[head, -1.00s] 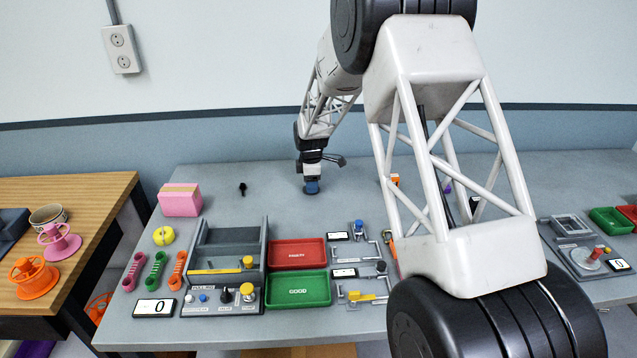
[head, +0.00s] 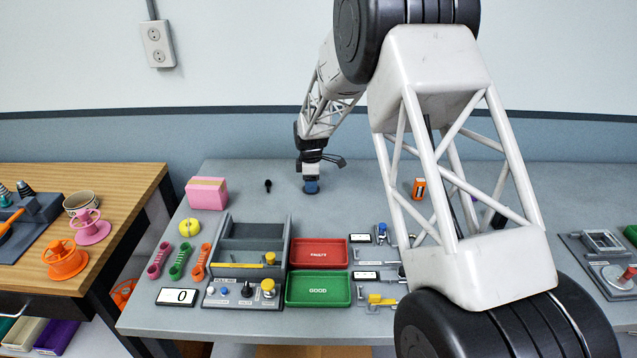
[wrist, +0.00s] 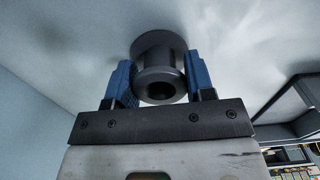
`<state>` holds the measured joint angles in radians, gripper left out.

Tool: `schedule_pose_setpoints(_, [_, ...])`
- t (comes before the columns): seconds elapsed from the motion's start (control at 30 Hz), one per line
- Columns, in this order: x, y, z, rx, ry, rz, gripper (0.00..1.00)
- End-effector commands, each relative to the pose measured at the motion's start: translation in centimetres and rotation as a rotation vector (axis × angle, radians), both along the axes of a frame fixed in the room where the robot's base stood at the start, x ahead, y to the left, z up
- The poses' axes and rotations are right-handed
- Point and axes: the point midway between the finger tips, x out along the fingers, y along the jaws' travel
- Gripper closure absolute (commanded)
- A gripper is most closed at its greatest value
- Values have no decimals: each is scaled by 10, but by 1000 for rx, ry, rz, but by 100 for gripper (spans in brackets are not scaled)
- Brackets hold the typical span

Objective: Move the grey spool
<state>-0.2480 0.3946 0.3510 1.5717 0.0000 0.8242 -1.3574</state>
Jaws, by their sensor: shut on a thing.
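The grey spool (wrist: 160,62) is dark grey, with a wide flange at one end and a hollow hub facing the camera in the wrist view. My gripper (wrist: 161,84) has its two blue fingers shut on the spool, one on each side. In the head view my gripper (head: 311,187) points down near the back of the grey workbench (head: 345,205). The spool cannot be made out there, and the gap below the fingers is too small to judge.
A small black object (head: 268,185) and a pink block (head: 207,193) stand left of my gripper. Red (head: 319,254) and green (head: 318,290) trays lie in front.

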Motion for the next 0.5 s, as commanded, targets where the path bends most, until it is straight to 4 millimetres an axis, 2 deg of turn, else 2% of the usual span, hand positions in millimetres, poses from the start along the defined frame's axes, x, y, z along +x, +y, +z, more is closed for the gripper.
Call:
schedule_pose_setpoints(0.2, [0,19,-1,0,1,1,74])
schedule_pose_setpoints(0.5, [1,34,0,0,0,0,74])
